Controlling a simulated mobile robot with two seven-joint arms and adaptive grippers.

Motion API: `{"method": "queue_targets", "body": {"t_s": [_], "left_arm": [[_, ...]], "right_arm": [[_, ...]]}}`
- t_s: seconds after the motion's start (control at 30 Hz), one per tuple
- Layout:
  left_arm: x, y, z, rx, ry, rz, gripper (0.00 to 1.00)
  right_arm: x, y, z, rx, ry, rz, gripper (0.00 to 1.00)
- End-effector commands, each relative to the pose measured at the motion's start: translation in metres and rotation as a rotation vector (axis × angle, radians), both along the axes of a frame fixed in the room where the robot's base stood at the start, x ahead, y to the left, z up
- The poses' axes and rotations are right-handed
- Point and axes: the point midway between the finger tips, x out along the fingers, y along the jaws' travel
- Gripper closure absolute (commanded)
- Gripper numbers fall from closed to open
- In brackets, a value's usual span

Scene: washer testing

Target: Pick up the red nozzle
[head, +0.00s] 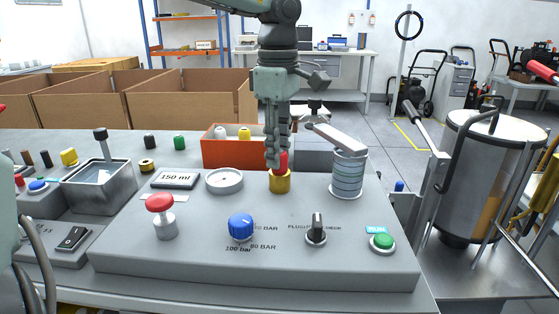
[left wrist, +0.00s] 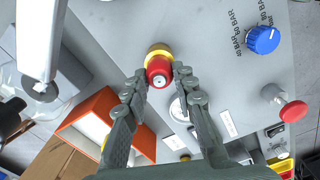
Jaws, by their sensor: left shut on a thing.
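The red nozzle (head: 284,160) stands upright in a yellow brass-like holder (head: 280,183) on the sloped grey panel. My left gripper (head: 274,160) comes down from above, with its fingertips at the nozzle. In the left wrist view, the red nozzle (left wrist: 159,72) sits between the fingertips of my left gripper (left wrist: 160,74), which is shut on it. The yellow holder (left wrist: 158,50) shows just beyond the nozzle there. The fingers partly hide the nozzle in the head view. My right gripper is not in view.
A round white dish (head: 224,181) is left of the holder, and a stacked-disc cylinder (head: 348,176) is to the right. A blue knob (head: 241,227) and a red button (head: 160,203) are in front. An orange bin (head: 222,153) with other nozzles stands behind.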

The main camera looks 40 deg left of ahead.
Motion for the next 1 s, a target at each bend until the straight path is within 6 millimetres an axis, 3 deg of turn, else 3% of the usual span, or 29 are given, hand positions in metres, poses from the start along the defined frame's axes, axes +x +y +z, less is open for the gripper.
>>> {"method": "queue_targets", "body": {"t_s": [0.37, 0.67, 1.0], "left_arm": [[0.0, 0.0, 0.004, 0.0, -0.001, 0.0, 1.0], [0.001, 0.0, 0.04, 0.001, -0.005, 0.001, 1.0], [-0.032, 0.053, 0.079, -0.002, -0.006, 0.002, 1.0]], "right_arm": [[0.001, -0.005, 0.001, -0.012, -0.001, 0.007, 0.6], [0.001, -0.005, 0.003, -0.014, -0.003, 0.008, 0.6], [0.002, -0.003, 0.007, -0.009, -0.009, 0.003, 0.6]]}}
